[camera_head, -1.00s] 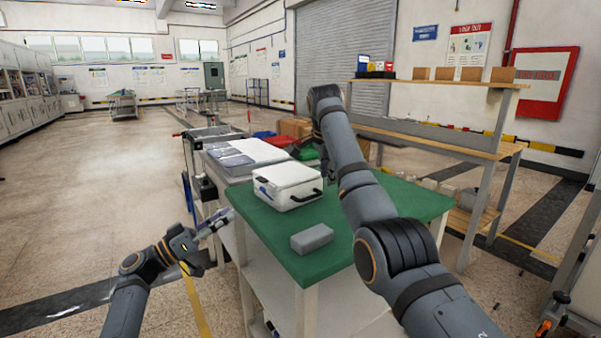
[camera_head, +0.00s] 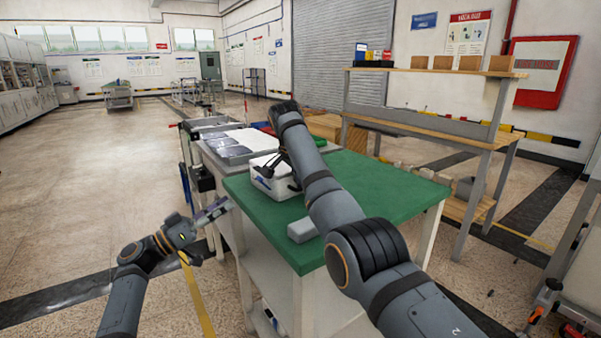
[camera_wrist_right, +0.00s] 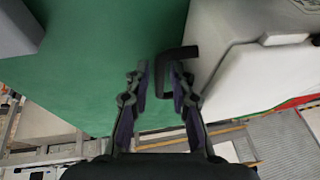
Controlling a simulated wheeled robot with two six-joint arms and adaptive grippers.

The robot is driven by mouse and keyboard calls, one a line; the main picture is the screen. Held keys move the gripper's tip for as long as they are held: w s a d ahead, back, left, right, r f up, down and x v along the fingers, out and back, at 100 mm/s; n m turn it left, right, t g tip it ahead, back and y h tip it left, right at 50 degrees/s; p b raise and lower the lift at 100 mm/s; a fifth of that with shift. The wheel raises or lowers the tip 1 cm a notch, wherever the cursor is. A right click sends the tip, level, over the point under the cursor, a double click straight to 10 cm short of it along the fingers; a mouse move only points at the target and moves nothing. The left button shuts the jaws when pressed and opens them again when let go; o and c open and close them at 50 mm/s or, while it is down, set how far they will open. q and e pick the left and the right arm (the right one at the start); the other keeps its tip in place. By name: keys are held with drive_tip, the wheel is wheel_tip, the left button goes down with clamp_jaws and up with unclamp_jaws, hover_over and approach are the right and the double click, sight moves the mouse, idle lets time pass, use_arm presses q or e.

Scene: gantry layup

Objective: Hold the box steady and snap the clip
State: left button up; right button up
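The white lidded box (camera_head: 272,184) stands on the green-topped table (camera_head: 385,190), partly hidden behind my right arm. In the right wrist view the box (camera_wrist_right: 240,75) is at the right, with a black handle (camera_wrist_right: 175,54) on its side. My right gripper (camera_wrist_right: 157,85) is open, its fingers parted around the handle; contact is unclear. My left gripper (camera_head: 214,211) hangs empty beside the table's left edge, clear of the box. Its finger gap is unclear.
A grey block (camera_head: 301,230) lies on the table in front of the box. A grey tray with sheets (camera_head: 232,149) is behind the box. A wooden shelf bench (camera_head: 430,120) stands at the right. The table's right part is clear.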

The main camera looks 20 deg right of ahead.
drive_tip(key=shift+x, duration=0.8)
clamp_jaws()
